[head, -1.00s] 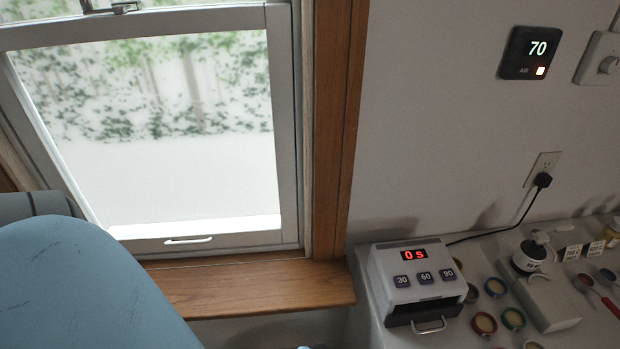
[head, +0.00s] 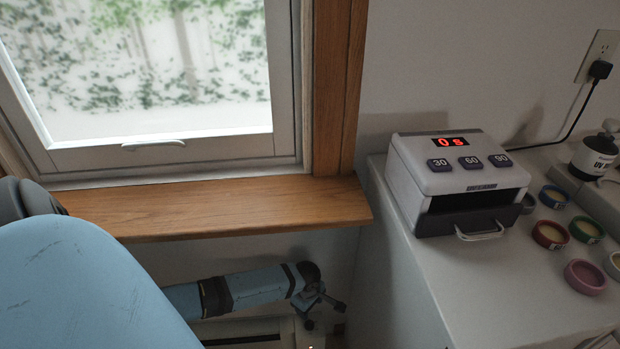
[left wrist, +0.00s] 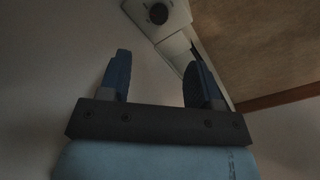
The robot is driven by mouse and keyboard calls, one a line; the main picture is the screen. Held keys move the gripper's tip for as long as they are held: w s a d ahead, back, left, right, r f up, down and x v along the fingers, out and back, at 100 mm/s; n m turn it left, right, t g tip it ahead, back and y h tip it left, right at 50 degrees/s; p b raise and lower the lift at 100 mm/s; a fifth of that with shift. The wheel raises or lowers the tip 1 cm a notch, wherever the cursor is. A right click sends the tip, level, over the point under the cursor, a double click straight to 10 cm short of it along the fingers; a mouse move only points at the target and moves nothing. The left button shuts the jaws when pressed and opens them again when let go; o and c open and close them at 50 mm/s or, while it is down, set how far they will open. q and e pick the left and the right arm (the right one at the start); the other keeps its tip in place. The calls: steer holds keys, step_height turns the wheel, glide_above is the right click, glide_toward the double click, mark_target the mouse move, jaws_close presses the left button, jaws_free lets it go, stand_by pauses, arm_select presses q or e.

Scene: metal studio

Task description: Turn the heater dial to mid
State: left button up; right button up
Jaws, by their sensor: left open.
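The heater (head: 285,328) is a low white unit with a dark slot, below the window sill at the bottom of the head view, partly hidden by my left arm. In the left wrist view, a round black dial (left wrist: 158,13) sits on the heater's pale end (left wrist: 172,24) at the top edge. Its marking cannot be read. My left gripper (head: 325,311) is under the sill, near the heater's right end. In the left wrist view the left gripper (left wrist: 157,62) is open and empty, its fingers pointing toward the dial but apart from it. My right gripper is not seen.
The wooden sill (head: 210,208) overhangs my left forearm. A white counter (head: 440,285) stands at the right, with a UV lamp box (head: 460,180) showing "0 s" and several small coloured pots (head: 550,235). A cord runs to a wall outlet (head: 600,55).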

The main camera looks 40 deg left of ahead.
arm_select(q)
steer(key=b, duration=0.6)
glide_above(310, 324)
steer(key=f, duration=0.9)
steer(key=shift+s+f, duration=0.2)
steer(key=shift+f, duration=0.15)
step_height(310, 324, down, 4)
steer(key=shift+w+r+b, duration=0.1)
steer(key=shift+r+b, duration=0.05)
steer(key=shift+b, duration=0.7)
steer(key=shift+f, duration=0.45)
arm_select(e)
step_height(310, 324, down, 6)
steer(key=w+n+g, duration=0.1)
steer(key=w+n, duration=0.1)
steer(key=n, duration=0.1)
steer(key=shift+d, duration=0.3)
arm_select(q)
steer(key=c, duration=0.9)
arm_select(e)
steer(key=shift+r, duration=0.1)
